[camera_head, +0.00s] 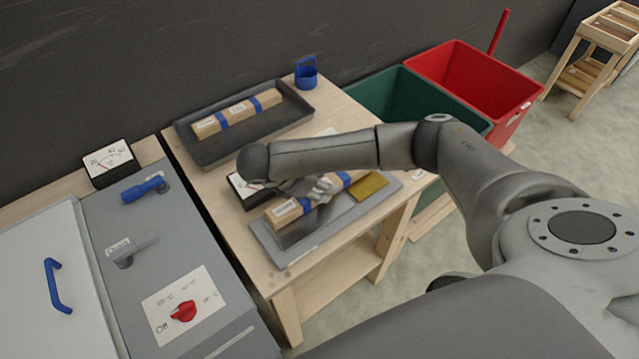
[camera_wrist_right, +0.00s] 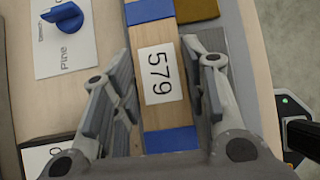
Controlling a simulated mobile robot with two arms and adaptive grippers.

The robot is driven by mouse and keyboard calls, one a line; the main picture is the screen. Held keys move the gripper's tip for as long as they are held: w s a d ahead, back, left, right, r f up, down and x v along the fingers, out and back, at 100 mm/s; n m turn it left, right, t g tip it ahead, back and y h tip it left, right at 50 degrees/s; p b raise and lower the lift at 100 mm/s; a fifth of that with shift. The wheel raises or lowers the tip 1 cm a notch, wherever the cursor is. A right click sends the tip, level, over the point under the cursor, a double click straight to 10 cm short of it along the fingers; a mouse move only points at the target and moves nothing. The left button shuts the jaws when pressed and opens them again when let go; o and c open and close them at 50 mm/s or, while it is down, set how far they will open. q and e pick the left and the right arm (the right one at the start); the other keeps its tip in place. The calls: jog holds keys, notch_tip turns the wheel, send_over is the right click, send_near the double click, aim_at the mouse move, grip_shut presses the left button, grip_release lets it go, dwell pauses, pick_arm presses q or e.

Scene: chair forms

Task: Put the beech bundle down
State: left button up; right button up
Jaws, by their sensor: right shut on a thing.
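My right gripper (camera_head: 318,188) is shut on a pale wood bundle with blue bands (camera_head: 285,211), which I take for the beech bundle. In the right wrist view the bundle (camera_wrist_right: 160,115) runs lengthwise between the two fingers and carries a white label reading 579. It is over the grey tray (camera_head: 272,250) on the wooden table; whether it touches the tray is hard to tell. My forearm hides part of the bundle and gripper. A similar banded bundle (camera_head: 237,114) lies in the dark tray (camera_head: 188,148) behind. My left gripper is not in view.
A brass-coloured plate (camera_head: 371,186) lies at the grey tray's right end. A blue holder (camera_head: 306,74) stands at the table's back corner. Green (camera_head: 385,98) and red (camera_head: 470,85) bins stand at right. A grey machine with a red knob (camera_head: 183,311) is at left.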

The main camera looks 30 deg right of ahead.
jog(key=o, duration=1.2)
jog(key=shift+r, duration=0.15)
jog(key=shift+a+r, duration=0.2)
jog(key=shift+a, duration=0.1)
jog(key=p+v, duration=0.1)
jog(key=v, duration=0.8)
jog(key=shift+a+r, duration=0.1)
jog(key=shift+r, duration=0.2)
jog(key=shift+v, duration=0.8)
